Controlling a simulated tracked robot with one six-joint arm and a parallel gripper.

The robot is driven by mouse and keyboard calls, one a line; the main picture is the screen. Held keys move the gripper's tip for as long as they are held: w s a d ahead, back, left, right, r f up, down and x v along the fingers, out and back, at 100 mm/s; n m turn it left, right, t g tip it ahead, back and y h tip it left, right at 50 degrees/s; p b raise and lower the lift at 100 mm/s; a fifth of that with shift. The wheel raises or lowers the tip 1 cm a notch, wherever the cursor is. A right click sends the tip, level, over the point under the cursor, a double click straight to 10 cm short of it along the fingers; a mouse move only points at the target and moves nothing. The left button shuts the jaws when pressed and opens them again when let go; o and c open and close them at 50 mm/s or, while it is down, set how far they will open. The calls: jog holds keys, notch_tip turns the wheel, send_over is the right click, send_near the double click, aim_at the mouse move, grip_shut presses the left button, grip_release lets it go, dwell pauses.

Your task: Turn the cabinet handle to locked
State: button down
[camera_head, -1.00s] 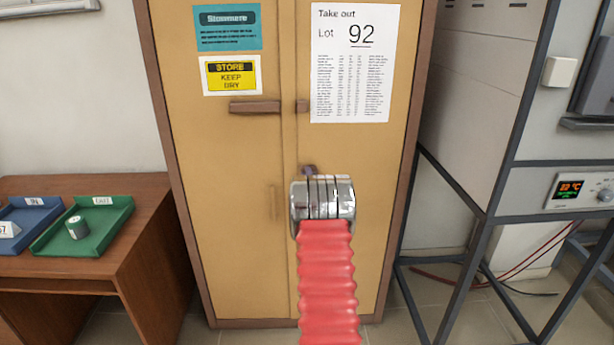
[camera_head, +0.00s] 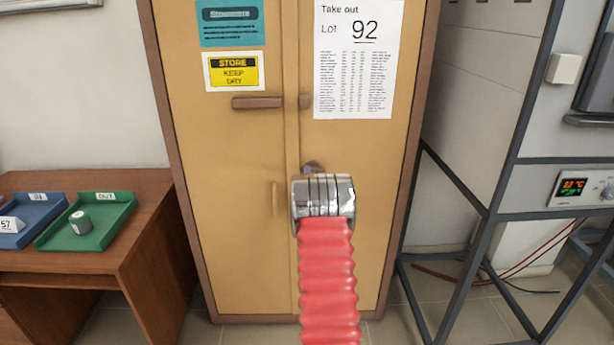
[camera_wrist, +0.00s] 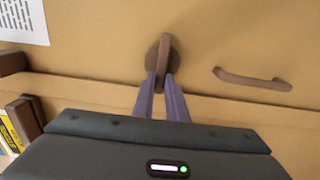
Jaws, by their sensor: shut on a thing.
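The tan two-door cabinet (camera_head: 232,150) with a brown frame stands ahead in the head view. The cabinet handle (camera_wrist: 165,58) is a brown lever on a round plate on the right door. In the wrist view the lever runs up and down, across the line of the door seam. My gripper (camera_wrist: 163,86) has its two purple-grey fingers on either side of the lever's near end and is shut on it. In the head view my wrist and red sleeve hide the handle and most of the fingers.
A brown door pull (camera_wrist: 252,79) is beside the handle in the wrist view. A horizontal brown bar (camera_head: 257,102) crosses the left door near the seam. A desk with blue (camera_head: 34,212) and green trays (camera_head: 115,212) stands left. A metal furnace stand (camera_head: 480,200) is close on the right.

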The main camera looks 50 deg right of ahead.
jog(key=shift+w+a+f, duration=0.1)
jog(key=shift+w+f, duration=0.05)
jog(key=shift+f, duration=0.05)
jog(key=c, duration=2.1)
grip_release()
jog(key=o, duration=0.3)
jog(key=shift+r, duration=0.1)
jog(key=shift+o, duration=0.2)
jog(key=v, duration=1.3)
jog(key=shift+s+a, duration=0.25)
jog(key=shift+s, duration=0.1)
